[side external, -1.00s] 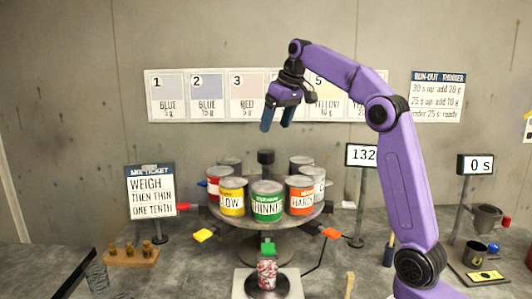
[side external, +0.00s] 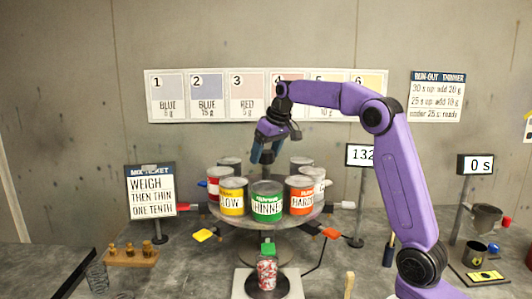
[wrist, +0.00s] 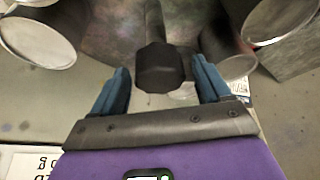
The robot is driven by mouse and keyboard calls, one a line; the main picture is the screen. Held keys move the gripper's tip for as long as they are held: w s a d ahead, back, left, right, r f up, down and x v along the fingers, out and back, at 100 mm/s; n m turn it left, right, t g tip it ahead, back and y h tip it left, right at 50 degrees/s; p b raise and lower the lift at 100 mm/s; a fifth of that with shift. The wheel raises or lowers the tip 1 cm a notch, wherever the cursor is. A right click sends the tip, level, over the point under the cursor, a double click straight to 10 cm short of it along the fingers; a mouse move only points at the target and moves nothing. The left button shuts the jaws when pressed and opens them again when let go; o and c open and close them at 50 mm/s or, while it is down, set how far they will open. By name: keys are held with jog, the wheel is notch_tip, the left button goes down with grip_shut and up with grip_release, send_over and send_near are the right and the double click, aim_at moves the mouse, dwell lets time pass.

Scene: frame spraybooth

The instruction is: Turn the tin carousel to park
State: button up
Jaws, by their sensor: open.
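The tin carousel (side external: 300,222) is a grey round turntable holding a ring of several paint tins. The yellow tin (side external: 233,198), green thinner tin (side external: 267,203) and orange hardener tin (side external: 299,197) face the camera. Coloured tabs stick out around its rim, with a green tab (side external: 268,249) at the front. My gripper (side external: 264,157) is open above the carousel's centre, fingers pointing down. In the wrist view, the dark central knob (wrist: 160,68) shows between the two blue fingers, with gaps on both sides. In the side view the fingers largely hide the knob. I see no park mark.
A red-and-white can (side external: 267,272) stands on a scale in front of the carousel. Tins surround the knob closely.

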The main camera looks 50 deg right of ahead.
grip_shut()
jog(key=shift+m, duration=0.5)
jog(key=m+h, duration=0.1)
jog(key=m, duration=0.1)
jog(key=m+h, duration=0.1)
jog(key=m, duration=0.1)
jog(key=shift+m+g, duration=0.3)
jog(key=m, duration=0.2)
jog(key=m+g+h, duration=0.1)
jog(key=m, duration=0.1)
jog(key=shift+w+m+h, duration=0.1)
jog(key=shift+m+h, duration=0.2)
jog(key=m, duration=0.2)
jog(key=m+g, duration=0.1)
jog(key=m, duration=0.1)
jog(key=shift+m+g+h, duration=0.3)
jog(key=shift+h, duration=0.1)
jog(key=m+g, duration=0.2)
jog(key=m, duration=0.3)
jog(key=shift+d, duration=0.15)
jog(key=shift+m, duration=0.3)
